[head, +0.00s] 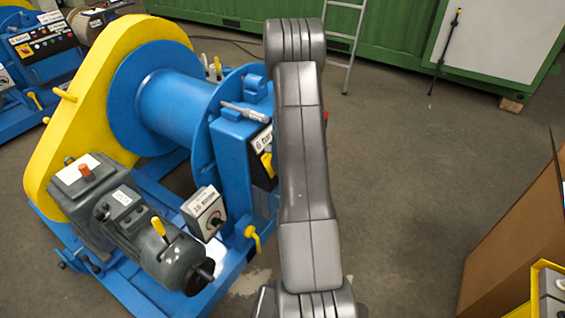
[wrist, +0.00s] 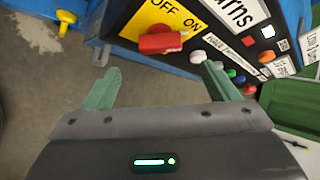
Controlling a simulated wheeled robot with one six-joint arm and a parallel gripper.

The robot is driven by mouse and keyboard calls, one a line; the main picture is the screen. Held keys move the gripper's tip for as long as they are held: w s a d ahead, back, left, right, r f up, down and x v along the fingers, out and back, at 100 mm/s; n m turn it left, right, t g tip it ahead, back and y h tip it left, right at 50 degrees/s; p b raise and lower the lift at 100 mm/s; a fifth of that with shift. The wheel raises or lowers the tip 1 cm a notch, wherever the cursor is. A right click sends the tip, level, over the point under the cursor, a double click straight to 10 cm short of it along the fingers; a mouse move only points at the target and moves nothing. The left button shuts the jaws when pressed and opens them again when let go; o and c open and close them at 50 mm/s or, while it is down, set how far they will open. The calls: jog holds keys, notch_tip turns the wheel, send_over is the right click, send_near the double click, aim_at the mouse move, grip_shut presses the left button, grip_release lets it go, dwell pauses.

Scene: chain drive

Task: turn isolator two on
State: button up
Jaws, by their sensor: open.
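A red rotary handle (wrist: 160,41) sits on a yellow plate (wrist: 137,24) marked OFF and ON, at the top of the wrist view. It lies roughly crosswise in the picture, below the OFF and ON words; I cannot tell which word it is set to. No isolator number is readable. My gripper (wrist: 160,70) is open and empty, its two green fingers wide apart, with the handle ahead between and beyond their tips. I see no contact. In the head view my arm hides the gripper and most of this panel.
Beside the plate is a black panel (wrist: 243,52) with several coloured buttons. In the head view stand a blue drum winch (head: 180,100) with a yellow guard (head: 95,95), a grey motor (head: 150,240) and a labelled knob box (head: 203,212). A cardboard box (head: 520,225) stands right; floor between is clear.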

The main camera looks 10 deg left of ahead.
jog(key=shift+v, duration=2.7)
jog(key=x, duration=1.4)
jog(key=shift+s+r, duration=0.1)
